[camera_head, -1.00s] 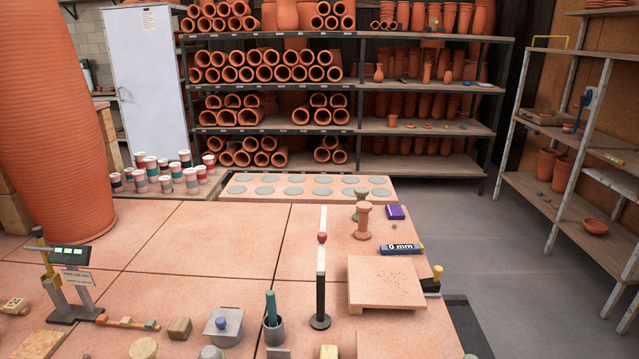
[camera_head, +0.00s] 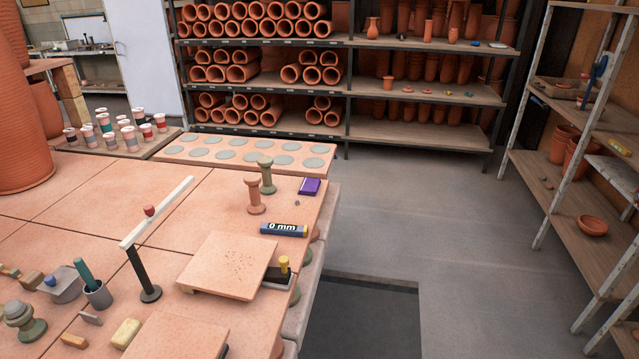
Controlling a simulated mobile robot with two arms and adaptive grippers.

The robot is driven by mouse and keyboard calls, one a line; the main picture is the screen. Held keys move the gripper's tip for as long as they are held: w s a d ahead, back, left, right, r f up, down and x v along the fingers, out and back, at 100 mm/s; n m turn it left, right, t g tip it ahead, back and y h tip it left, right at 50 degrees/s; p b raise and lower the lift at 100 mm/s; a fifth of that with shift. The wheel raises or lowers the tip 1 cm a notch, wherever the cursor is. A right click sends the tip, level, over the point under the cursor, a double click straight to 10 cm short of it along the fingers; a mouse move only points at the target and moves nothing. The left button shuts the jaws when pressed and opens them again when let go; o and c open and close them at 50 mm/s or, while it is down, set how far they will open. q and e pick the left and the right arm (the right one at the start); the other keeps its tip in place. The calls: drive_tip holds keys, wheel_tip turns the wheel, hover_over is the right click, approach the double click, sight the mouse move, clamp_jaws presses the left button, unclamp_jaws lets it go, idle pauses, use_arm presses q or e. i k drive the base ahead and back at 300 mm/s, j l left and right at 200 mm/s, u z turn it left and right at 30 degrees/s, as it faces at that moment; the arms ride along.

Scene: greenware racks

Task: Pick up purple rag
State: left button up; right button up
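The purple rag (camera_head: 309,186) is a small, flat, folded-looking purple piece. It lies near the right edge of the tiled work table (camera_head: 200,215), toward its far end. A green spool-shaped stand (camera_head: 266,176) and a terracotta one (camera_head: 254,196) stand upright to its left. A dark blue cylinder marked "0 mm" (camera_head: 284,229) lies in front of it. Neither of my grippers shows in the head view.
A square terracotta slab (camera_head: 228,264) and a balance-like post with a white beam (camera_head: 144,270) stand nearer on the table. Grey floor (camera_head: 410,215) is open right of the table, with a dark mat (camera_head: 360,315). A shelf rack (camera_head: 545,190) stands at the right.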

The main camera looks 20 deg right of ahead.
sight(310, 186)
drive_tip(key=i+l+u, duration=0.15)
drive_tip(key=l, duration=0.5)
drive_tip(key=i+l+u, duration=0.2)
drive_tip(key=l, duration=0.45)
drive_tip(key=l+u, duration=0.15)
drive_tip(key=l, duration=0.5)
drive_tip(key=k, duration=0.05)
